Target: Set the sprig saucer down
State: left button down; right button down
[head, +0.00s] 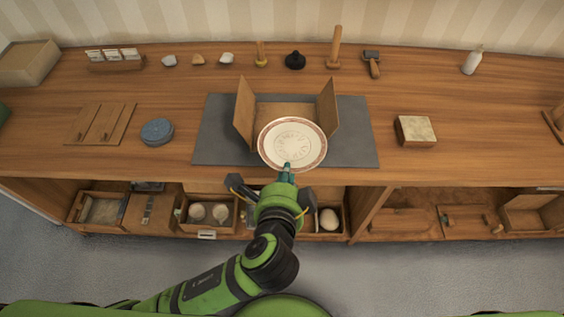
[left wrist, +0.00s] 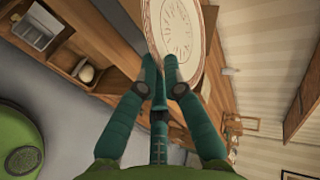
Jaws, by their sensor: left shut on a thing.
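The sprig saucer (head: 309,143) is a pale round plate with a reddish patterned rim and a faint design in its middle. My left gripper (head: 287,172) is shut on the saucer's near rim in the head view. The saucer is over the front of the grey mat (head: 352,150), before an open wooden stand with two side panels (head: 245,110). I cannot tell whether it touches anything below. In the left wrist view, the saucer (left wrist: 186,35) is partly cut off at the top, its rim at the fingertips (left wrist: 161,75). My right gripper is not in view.
A blue round stack (head: 157,131) and wooden boards (head: 100,123) lie left of the mat. A pale-topped box (head: 415,130) stands to its right. Small tools, including a dark-headed hammer (head: 372,62), line the back. Open compartments with trays (head: 208,212) sit below the front edge.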

aim_at(278, 151)
pick_arm(q)
jog(key=shift+s+r, duration=0.35)
jog(key=shift+s, duration=0.1)
jog(key=shift+w, duration=0.1)
jog(key=w+f, duration=0.2)
jog(key=w, duration=0.1)
jog(key=w+a+f+p, duration=0.1)
jog(key=w+f, duration=0.1)
jog(key=w, duration=0.2)
jog(key=w+a+f, duration=0.1)
jog(key=w+f, duration=0.1)
jog(key=w, duration=0.2)
jog(key=shift+w+f, duration=0.1)
jog(key=shift+f, duration=0.3)
jog(key=shift+w+f, duration=0.1)
jog(key=shift+f, duration=0.15)
notch_tip(278, 151, down, 3)
jog(key=shift+f+p, duration=0.15)
jog(key=shift+p, duration=0.5)
